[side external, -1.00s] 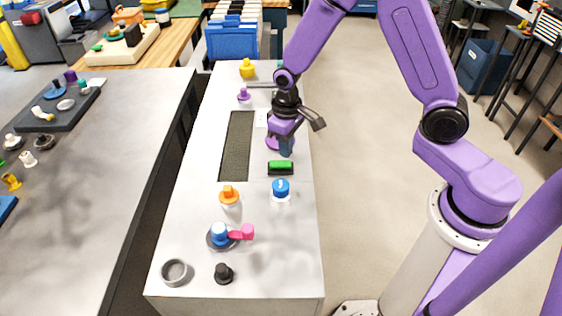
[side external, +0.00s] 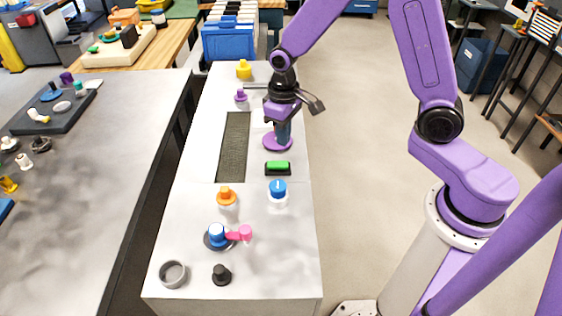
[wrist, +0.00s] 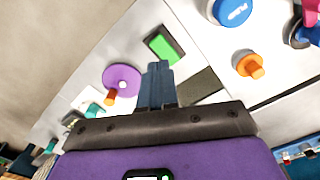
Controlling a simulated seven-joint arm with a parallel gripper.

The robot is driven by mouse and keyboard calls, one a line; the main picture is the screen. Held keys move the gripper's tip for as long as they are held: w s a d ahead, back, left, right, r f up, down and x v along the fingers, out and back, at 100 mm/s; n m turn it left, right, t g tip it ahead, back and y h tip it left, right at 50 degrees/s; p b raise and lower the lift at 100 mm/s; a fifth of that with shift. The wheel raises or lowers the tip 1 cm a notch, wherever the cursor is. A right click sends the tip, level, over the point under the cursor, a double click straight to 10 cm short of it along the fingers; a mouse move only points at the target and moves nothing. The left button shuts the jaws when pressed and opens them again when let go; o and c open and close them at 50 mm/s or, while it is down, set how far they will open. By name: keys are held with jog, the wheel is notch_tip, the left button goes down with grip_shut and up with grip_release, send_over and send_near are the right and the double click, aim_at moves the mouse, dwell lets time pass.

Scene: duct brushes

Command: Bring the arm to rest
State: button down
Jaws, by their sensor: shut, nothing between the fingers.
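My gripper (side external: 283,134) is purple and black with dark blue-grey fingers. In the side view the green block (side external: 278,167) lies nearer the camera than the gripper. I cannot tell the exact height of the fingertips.
A dark mesh strip (side external: 234,147) lies left of the gripper. A blue-capped jar (side external: 277,189), an orange-capped jar (side external: 226,196), a blue and pink part (side external: 217,236), a grey ring (side external: 173,274) and a black knob (side external: 221,274) stand nearer. A yellow knob (side external: 244,70) stands at the back.

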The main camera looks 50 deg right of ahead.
jog(key=s+r+n, duration=0.3)
jog(key=s, duration=0.5)
jog(key=s+d+r+n, duration=0.1)
jog(key=s+r+n, duration=0.2)
jog(key=s, duration=0.6)
jog(key=s+d+r+n, duration=0.1)
jog(key=s+r+n, duration=0.2)
jog(key=s, duration=0.5)
jog(key=shift+s+r+n, duration=0.3)
jog(key=shift+s+r, duration=0.1)
jog(key=shift+d, duration=0.1)
jog(key=w+a+f+n, duration=0.1)
jog(key=w+n, duration=0.6)
jog(key=w, duration=0.6)
jog(key=w+a+f+n, duration=0.1)
jog(key=w+n, duration=0.6)
jog(key=w, duration=0.6)
jog(key=shift+a+f, duration=0.2)
jog(key=shift+f, duration=0.1)
